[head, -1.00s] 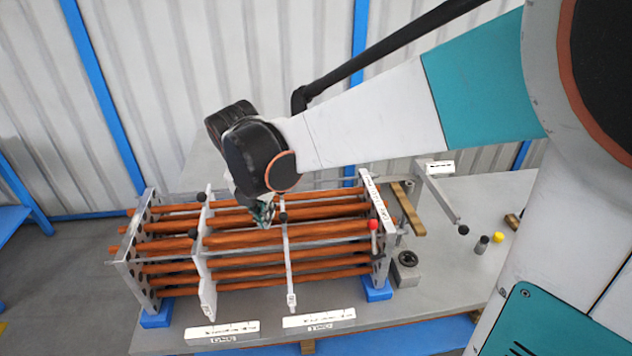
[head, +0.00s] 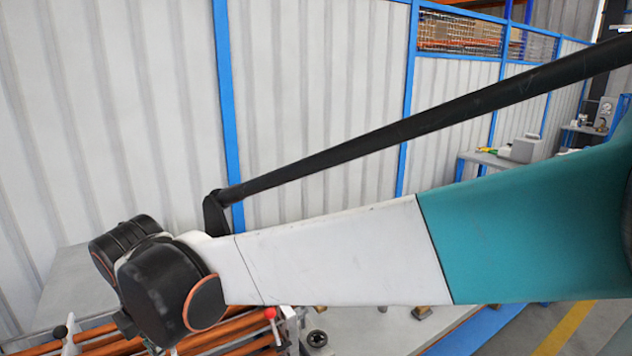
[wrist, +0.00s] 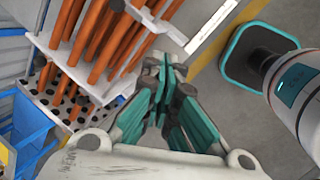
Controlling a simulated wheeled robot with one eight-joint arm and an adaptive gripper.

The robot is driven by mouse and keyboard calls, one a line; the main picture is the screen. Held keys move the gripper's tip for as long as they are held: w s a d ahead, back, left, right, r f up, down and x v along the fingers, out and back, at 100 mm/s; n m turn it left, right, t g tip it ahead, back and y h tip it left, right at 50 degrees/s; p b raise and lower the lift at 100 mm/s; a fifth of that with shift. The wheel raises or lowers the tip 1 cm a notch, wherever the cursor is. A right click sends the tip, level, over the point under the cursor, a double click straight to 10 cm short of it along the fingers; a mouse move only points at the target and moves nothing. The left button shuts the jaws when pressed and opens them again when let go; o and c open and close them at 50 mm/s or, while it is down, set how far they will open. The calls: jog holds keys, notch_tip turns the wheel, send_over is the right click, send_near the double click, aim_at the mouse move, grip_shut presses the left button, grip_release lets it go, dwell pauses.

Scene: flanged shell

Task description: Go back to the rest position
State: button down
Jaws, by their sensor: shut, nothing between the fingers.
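My gripper (wrist: 164,80) shows in the wrist view with its teal fingers together and nothing between them. In the head view it is almost wholly hidden behind my dark wrist joints at lower left. The flanged shell with orange tubes (head: 248,337) is cut off by the bottom edge of the head view, partly behind my wrist. In the wrist view its orange tubes (wrist: 98,42) and perforated end plate (wrist: 52,100) lie at upper left. I see no grip on it, but cannot tell the exact gap.
A corrugated wall (head: 310,90) with blue posts stands behind. A bench with equipment (head: 525,149) is at far right.

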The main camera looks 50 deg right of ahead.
jog(key=s+d+f+m+t+b, duration=0.1)
jog(key=s+f+m+b, duration=0.2)
jog(key=m, duration=0.6)
jog(key=s+d+f+m+t+y+b, duration=0.1)
jog(key=s+f+m+t+b, duration=0.1)
jog(key=s+m, duration=0.5)
jog(key=f+m+b, duration=0.1)
jog(key=m, duration=0.2)
jog(key=shift+s+d+f+t, duration=0.25)
jog(key=shift+d+f+t, duration=0.05)
jog(key=shift+d+f, duration=0.1)
